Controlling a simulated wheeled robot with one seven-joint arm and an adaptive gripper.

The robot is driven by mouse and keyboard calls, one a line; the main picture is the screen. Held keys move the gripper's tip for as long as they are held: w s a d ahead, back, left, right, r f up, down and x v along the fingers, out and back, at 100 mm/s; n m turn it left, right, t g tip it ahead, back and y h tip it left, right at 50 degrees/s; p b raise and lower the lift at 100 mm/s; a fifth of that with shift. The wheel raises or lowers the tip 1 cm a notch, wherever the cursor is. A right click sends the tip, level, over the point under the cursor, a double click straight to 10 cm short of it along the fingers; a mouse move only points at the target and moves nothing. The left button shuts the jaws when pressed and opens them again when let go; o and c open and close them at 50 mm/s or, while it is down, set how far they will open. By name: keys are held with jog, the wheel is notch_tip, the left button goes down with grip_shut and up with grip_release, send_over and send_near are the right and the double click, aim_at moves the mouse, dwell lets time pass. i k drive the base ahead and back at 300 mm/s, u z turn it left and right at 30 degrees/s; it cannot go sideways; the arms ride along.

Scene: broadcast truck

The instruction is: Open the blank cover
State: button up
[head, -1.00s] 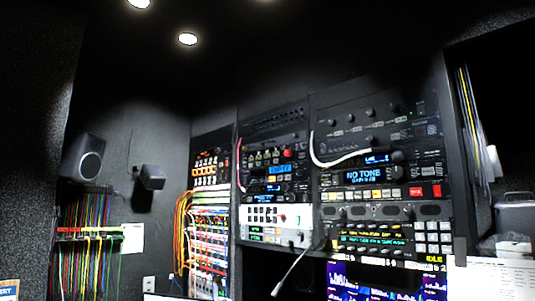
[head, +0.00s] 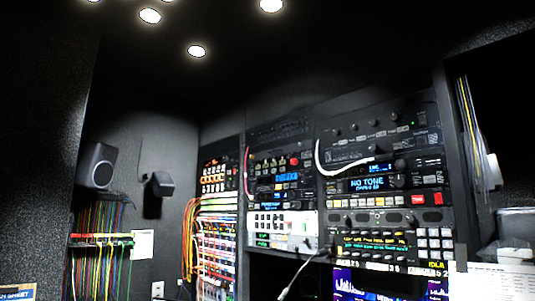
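The rack wall shows several dark panels, and I cannot tell which of them is the blank cover. A dark vented panel (head: 280,128) sits at the top of the middle rack. A dark panel with small knobs (head: 375,130) sits at the top of the right rack, above the unit reading "NO TONE" (head: 368,184). No panel is visibly swung open. My gripper is not in view.
A white cable (head: 324,166) loops in front of the right rack, and a gooseneck microphone (head: 299,276) sticks out below. Colored patch cables (head: 100,265) hang at left under a speaker (head: 97,165). A monitor (head: 385,284) and paper sheets (head: 495,280) are at lower right.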

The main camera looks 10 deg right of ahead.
aim_at(290, 148)
jog(key=z, duration=0.05)
jog(key=k, duration=1.1)
jog(key=u, duration=0.85)
jog(key=i, duration=2)
jog(key=z, duration=1.1)
jog(key=i, duration=0.5)
jog(key=z, duration=0.35)
